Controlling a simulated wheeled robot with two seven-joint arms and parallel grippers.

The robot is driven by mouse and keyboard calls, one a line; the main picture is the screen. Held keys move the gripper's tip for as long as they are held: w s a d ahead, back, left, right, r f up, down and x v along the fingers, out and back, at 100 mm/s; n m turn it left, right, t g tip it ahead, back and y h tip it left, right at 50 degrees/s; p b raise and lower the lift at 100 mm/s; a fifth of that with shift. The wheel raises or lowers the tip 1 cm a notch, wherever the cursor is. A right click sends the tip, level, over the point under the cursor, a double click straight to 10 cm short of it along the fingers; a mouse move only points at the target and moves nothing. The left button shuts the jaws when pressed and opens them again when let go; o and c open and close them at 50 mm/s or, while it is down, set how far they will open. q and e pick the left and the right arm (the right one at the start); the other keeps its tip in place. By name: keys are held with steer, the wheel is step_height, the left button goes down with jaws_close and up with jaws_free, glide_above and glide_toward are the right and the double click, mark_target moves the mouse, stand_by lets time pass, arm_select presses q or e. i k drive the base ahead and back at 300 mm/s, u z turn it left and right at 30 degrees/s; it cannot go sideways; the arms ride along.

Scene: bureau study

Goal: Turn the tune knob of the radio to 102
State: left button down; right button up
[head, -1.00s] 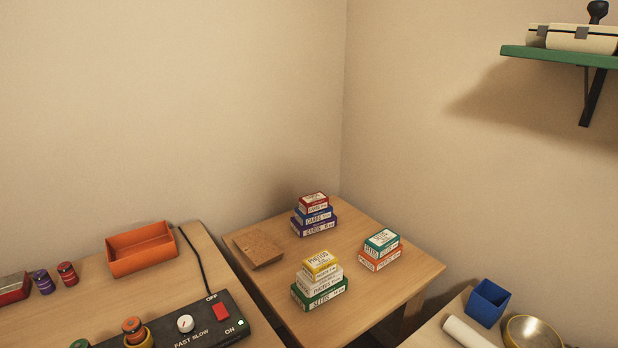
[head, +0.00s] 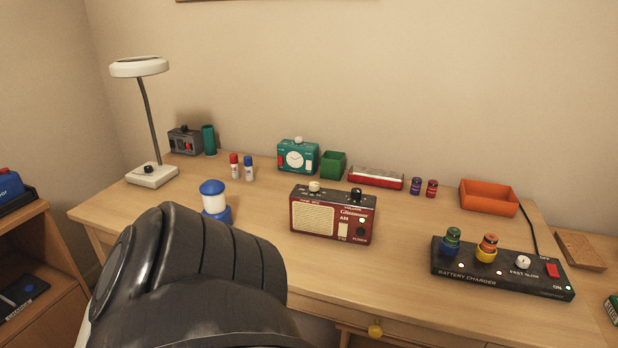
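A dark red radio (head: 333,226) with a cream speaker grille stands upright on the desk, near the middle of the head view. A cream knob (head: 314,187) sits on its top left and a black knob (head: 356,195) on its top right. A dark round knob (head: 361,232) is on the lower right of its front. The lettering and any dial numbers are too small to read surely. Neither gripper is in view. A large black part of my own body fills the lower left and is apart from the radio in the picture.
A blue lantern (head: 214,202) stands left of the radio and a battery charger (head: 500,268) right of it. Behind are a teal clock (head: 298,157), a green box (head: 333,165) and a red case (head: 376,178). A white lamp (head: 151,176) stands far left.

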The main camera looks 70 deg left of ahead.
mark_target(314, 187)
steer(key=z, duration=0.65)
steer(key=i, duration=0.8)
steer(key=u, duration=5.3)
steer(key=i, duration=1.25)
steer(key=z, duration=0.35)
